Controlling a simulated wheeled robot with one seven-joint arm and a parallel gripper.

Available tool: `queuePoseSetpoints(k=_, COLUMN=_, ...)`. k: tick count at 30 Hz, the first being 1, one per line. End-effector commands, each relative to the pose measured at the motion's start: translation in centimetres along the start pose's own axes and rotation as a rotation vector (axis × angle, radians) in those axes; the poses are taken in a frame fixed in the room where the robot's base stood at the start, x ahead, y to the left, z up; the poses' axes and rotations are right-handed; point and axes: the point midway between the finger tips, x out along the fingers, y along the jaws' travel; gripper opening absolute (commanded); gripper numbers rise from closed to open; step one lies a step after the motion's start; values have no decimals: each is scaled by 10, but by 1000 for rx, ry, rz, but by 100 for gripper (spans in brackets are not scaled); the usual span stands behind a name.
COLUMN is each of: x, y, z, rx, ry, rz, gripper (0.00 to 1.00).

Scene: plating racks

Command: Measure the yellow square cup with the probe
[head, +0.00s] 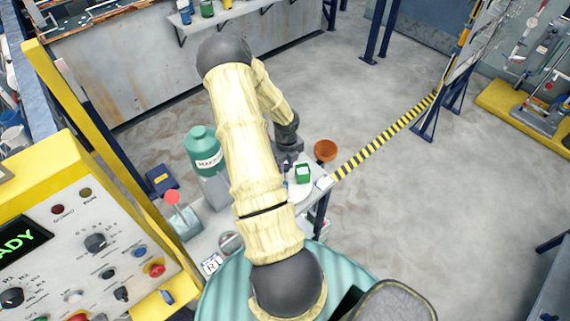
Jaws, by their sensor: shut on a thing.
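My gripper (289,158) is dark grey and hangs low over the far end of a narrow light table. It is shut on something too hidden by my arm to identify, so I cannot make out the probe. A green square cup (303,174) with a pale inside stands just right of my gripper. I cannot make out a yellow square cup on the table; my arm covers much of it. A small yellow vessel (227,4) shows on the wall shelf at the top, its shape unclear.
An orange-brown round bowl (326,151) sits at the table's far end. A teal labelled jar (203,150) and a red-knobbed lever (171,197) stand left of my arm. A yellow-framed control panel (80,245) fills the lower left. Open floor lies to the right.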

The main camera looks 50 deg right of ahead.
Motion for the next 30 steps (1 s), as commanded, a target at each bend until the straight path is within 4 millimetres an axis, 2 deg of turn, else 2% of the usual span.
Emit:
queuePoseSetpoints(k=2, x=-3, y=-2, z=3, rx=6, ry=-9, rz=-5, gripper=0)
queuePoseSetpoints(k=3, x=-3, y=-2, z=3, rx=6, ry=-9, rz=-5, gripper=32)
queuePoseSetpoints(k=6, x=-2, y=-1, z=3, rx=3, ry=-7, rz=-4, gripper=48)
queuePoseSetpoints(k=14, x=-1, y=0, z=2, rx=1, ry=-3, rz=-2, gripper=48)
queuePoseSetpoints(k=19, x=-10, y=0, z=2, rx=-1, ry=-5, rz=-2, gripper=48)
queuePoseSetpoints(k=23, x=-27, y=0, z=2, rx=-2, ry=-6, rz=-3, gripper=48)
queuePoseSetpoints(k=30, x=-74, y=0, z=3, rx=-3, ry=-8, rz=-4, gripper=48)
